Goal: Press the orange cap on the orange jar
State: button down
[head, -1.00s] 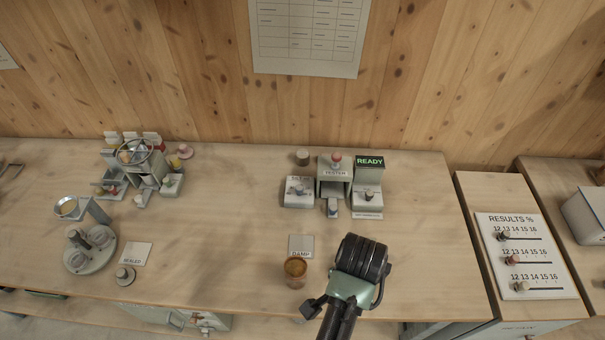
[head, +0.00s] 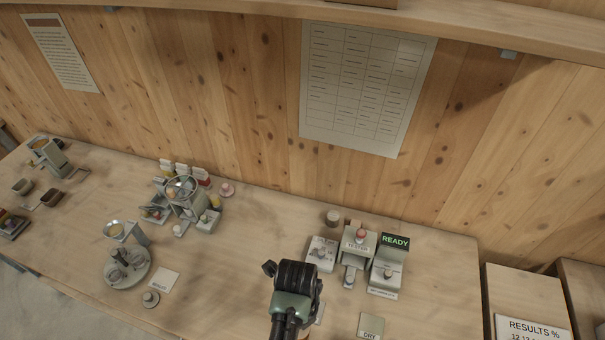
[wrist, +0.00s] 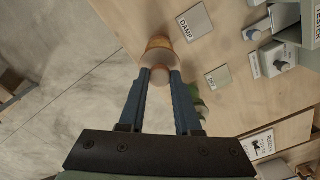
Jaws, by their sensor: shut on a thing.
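My gripper (wrist: 160,78) is in the wrist view, its two blue fingers shut on the small round orange cap (wrist: 160,74) at their tips. The orange jar (wrist: 158,43) shows just beyond the cap, by the table's edge, with a pale rim and an orange band. The cap overlaps the jar's near side in this view; I cannot tell whether they touch.
A DAMP card (wrist: 193,22) lies beside the jar. A DRY card (head: 371,326) lies to its right, with a green item (wrist: 199,107) partly behind a finger. The tester (head: 358,240) with its READY sign (head: 395,240) stands behind.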

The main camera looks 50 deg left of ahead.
jog(key=shift+s+f+b, duration=0.1)
jog(key=shift+f+b, duration=0.4)
jog(key=shift+f, duration=0.35)
notch_tip(320, 180, down, 4)
jog(key=b, duration=0.3)
jog(key=shift+f+b, duration=0.15)
jog(key=shift+b, duration=0.2)
jog(key=shift+f, duration=0.15)
jog(key=shift+f+p, duration=0.1)
jog(key=shift+p, duration=0.4)
dwell(1.6)
jog(key=shift+c, duration=0.2)
grip_release()
dwell(0.4)
